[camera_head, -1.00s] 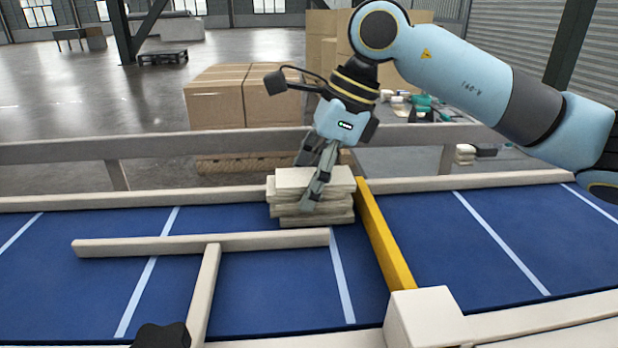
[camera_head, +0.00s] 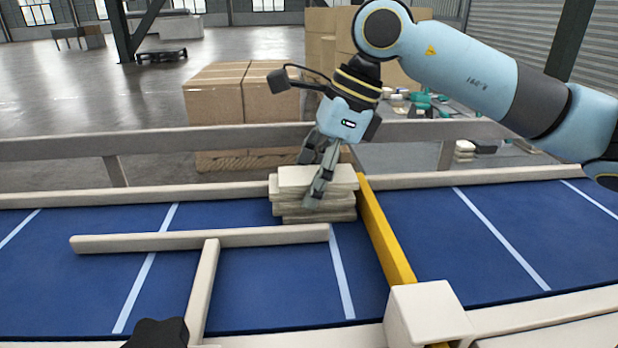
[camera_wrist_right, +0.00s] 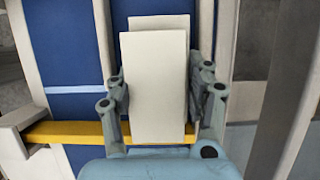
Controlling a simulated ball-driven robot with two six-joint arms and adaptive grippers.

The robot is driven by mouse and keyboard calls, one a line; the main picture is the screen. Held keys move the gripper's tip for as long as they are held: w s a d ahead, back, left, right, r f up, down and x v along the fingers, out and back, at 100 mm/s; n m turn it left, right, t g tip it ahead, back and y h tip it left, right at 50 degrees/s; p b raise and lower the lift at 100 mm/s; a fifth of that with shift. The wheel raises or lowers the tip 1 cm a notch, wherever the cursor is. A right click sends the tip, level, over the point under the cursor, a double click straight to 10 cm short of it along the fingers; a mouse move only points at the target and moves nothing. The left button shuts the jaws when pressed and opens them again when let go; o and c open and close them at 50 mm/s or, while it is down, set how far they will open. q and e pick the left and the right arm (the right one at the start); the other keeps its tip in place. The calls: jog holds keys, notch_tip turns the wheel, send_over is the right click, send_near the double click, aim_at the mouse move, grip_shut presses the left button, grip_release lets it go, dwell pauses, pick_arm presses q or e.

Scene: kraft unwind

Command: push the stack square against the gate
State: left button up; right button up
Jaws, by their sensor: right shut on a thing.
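The stack of cream boards (camera_head: 308,212) lies on the blue bed beside the yellow gate bar (camera_head: 384,236), at its far end. Its layers are a little uneven at the edges. Its right side is at or very near the gate; I cannot tell whether they touch. My right gripper (camera_head: 314,184) reaches down over the stack, shut on it. In the right wrist view the fingers (camera_wrist_right: 163,102) flank the top board (camera_wrist_right: 154,80), and another board edge shows offset beyond it. The gate (camera_wrist_right: 68,132) passes beneath the stack's near end there. My left gripper's fingers are out of sight.
A cream T-shaped bar (camera_head: 200,240) lies on the blue bed left of the gate. A cream block (camera_head: 428,312) stands at the gate's near end. A rail (camera_head: 150,194) runs along the back. Bed right of the gate is clear.

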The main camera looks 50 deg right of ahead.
jog(key=shift+s+d+p, duration=0.4)
jog(key=shift+s+d, duration=0.15)
jog(key=shift+d, duration=0.05)
dwell(0.5)
jog(key=shift+b, duration=0.4)
dwell(2.0)
jog(key=shift+a+f+b, duration=0.1)
jog(key=shift+b, duration=0.5)
jog(key=shift+w, duration=0.1)
dwell(0.3)
jog(key=o, duration=1.3)
notch_tip(320, 180, up, 10)
jog(key=shift+r, duration=0.1)
